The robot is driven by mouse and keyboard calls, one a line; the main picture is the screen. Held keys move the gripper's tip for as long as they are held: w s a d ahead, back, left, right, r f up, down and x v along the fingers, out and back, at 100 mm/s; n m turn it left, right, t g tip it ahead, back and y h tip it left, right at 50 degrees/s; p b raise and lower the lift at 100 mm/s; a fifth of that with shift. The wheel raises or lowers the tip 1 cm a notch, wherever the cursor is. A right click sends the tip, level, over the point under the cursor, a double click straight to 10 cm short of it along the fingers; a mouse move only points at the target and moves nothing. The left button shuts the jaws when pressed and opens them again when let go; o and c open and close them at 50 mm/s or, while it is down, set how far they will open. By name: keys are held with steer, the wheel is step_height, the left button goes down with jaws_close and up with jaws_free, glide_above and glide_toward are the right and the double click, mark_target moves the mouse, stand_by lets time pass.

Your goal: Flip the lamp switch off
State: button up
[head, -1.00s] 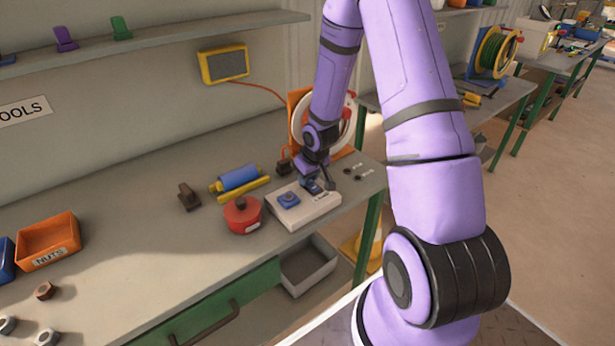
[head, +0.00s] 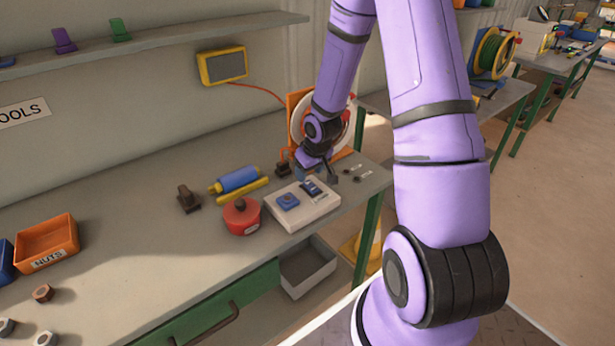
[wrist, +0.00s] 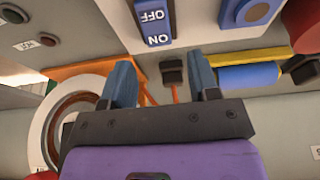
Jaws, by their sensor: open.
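A white box (head: 318,208) on the bench carries a dark blue rocker switch (head: 312,187) and a square blue button (head: 287,201). In the wrist view the switch (wrist: 153,22) shows the words OFF and ON, with ON at the end nearer my fingers. I cannot tell which way the rocker is tilted. My gripper (head: 318,176) is just behind the switch, apart from it. In the wrist view my gripper (wrist: 162,78) is open, its two blue fingers spread with nothing between them. A yellow-framed grey panel (head: 224,65) hangs on the wall with an orange cable; whether it is the lamp is unclear.
A red round container (head: 242,217) stands left of the box. A blue cylinder (head: 238,179) on a yellow base lies behind it. An orange stand with a white ring (head: 300,125) is behind my gripper. Small labelled buttons (head: 352,174) sit to the right.

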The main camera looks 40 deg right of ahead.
steer(key=v, duration=0.7)
steer(key=shift+r, duration=0.15)
stand_by(0.4)
step_height(320, 180, up, 12)
steer(key=h, duration=0.2)
glide_above(314, 188)
steer(key=s+a, duration=0.4)
steer(key=s+a+r, duration=0.3)
steer(key=s+r, duration=0.2)
steer(key=r, duration=0.3)
steer(key=s+a+r+t+y, duration=0.1)
steer(key=s+a+r, duration=0.2)
steer(key=s, duration=0.4)
steer(key=s+a+r, duration=0.3)
steer(key=s+r, duration=0.2)
steer(key=s, duration=0.3)
steer(key=shift+r+t+y, duration=0.15)
steer(key=shift+t+y, duration=0.25)
